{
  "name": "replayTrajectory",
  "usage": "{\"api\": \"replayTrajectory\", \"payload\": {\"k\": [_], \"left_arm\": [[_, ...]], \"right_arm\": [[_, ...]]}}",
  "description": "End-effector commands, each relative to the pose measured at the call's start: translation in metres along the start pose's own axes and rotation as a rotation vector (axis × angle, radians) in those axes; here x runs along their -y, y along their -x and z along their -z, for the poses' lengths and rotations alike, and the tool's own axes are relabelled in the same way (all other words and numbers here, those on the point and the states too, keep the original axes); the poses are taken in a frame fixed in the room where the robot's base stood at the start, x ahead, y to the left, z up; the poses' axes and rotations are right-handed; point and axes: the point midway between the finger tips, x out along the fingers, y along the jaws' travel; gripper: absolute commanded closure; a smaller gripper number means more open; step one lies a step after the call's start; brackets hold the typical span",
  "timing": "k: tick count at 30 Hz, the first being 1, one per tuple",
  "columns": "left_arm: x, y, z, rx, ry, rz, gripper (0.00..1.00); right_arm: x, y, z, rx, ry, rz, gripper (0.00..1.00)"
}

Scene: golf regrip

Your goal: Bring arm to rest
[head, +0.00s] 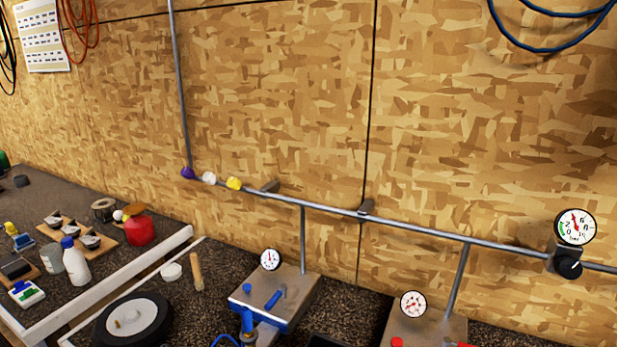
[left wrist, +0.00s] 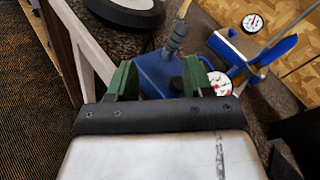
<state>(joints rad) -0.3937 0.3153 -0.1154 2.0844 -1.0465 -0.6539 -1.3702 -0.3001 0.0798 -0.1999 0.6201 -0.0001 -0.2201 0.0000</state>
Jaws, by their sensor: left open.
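My left gripper (left wrist: 160,80) shows in the left wrist view, its two green fingers apart. A blue block with a grey knobbed fitting (left wrist: 175,40) shows beyond and between the fingers; I cannot tell how far off it is. No gripper or arm shows in the head view. My right gripper is in neither view.
On the bench stand a black and white wheel (head: 133,320), a blue-edged station (head: 275,297) with a gauge, and a second gauge station (head: 425,325). A white bottle (head: 75,262) and red container (head: 139,230) stand left. A grey pipe (head: 420,228) runs along the wall.

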Motion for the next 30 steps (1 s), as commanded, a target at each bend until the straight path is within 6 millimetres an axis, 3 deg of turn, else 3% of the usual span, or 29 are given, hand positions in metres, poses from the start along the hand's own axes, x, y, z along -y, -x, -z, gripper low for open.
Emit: {"api": "replayTrajectory", "payload": {"k": [3, 6, 12, 23, 30], "left_arm": [[-0.017, 0.027, 0.012, -0.085, 0.541, -0.228, 0.49], [-0.025, 0.056, 0.029, -0.142, 0.967, -0.456, 0.49], [-0.023, 0.110, 0.057, -0.194, 1.493, -0.847, 0.49], [0.002, 0.190, 0.078, -0.187, 1.923, -1.428, 0.49], [-0.019, 0.170, 0.134, -0.176, 1.898, -1.450, 0.49]], "right_arm": [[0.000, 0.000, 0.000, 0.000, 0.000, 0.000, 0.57], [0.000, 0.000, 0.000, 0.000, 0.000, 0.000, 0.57], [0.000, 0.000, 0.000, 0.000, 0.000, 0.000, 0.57], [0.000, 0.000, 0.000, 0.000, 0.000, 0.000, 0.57], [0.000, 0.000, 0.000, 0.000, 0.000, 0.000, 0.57]]}}
